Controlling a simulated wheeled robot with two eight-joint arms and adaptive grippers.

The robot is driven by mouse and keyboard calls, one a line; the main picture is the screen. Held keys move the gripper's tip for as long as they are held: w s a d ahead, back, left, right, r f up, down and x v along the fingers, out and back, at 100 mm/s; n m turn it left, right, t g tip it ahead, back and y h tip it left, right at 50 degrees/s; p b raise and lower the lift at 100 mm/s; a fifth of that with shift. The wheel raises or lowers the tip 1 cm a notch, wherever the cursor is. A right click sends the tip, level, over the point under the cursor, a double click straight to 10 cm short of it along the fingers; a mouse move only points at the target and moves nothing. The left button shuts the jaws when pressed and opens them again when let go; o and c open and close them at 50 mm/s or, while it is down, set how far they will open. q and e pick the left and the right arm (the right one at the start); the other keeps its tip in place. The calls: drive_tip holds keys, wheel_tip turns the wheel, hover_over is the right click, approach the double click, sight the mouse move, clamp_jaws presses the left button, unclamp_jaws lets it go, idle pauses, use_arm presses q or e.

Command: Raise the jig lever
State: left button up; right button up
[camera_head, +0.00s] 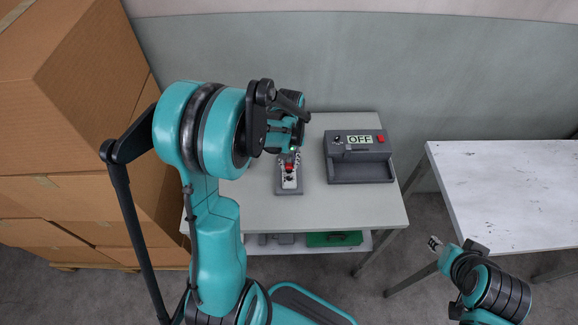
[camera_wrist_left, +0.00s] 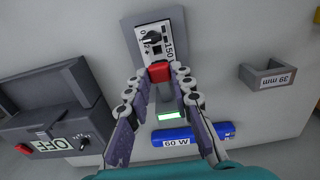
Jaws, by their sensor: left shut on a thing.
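The jig (camera_head: 289,191) is a small grey block with a red lever, standing near the middle of the table. In the left wrist view, the jig (camera_wrist_left: 171,25) shows a black dial and a label reading 150, and its red lever (camera_wrist_left: 159,72) lies between my fingertips. My left gripper (camera_wrist_left: 159,78) is shut on the red lever. In the head view it reaches down over the jig from behind, and my arm partly covers it. My right gripper (camera_head: 436,243) is away at the lower right, beside the white table; its finger gap is too small to judge.
A grey control box (camera_head: 360,170) with an OFF display stands right of the jig. In the left wrist view, a blue 60 W part (camera_wrist_left: 192,134) and a grey 39 mm block (camera_wrist_left: 268,77) lie close by. Cardboard boxes (camera_head: 85,110) stack at left. The white table (camera_head: 515,190) is bare.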

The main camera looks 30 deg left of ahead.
use_arm(q)
drive_tip(key=shift+w+a+r, duration=0.1)
drive_tip(key=shift+w+r, duration=0.15)
drive_tip(key=shift+r, duration=0.2)
drive_tip(key=shift+r+p, duration=0.1)
drive_tip(key=shift+p, duration=0.2)
drive_tip(key=shift+w+a+r, duration=0.15)
drive_tip(key=shift+w+r, duration=0.1)
drive_tip(key=shift+w+a+r, duration=0.1)
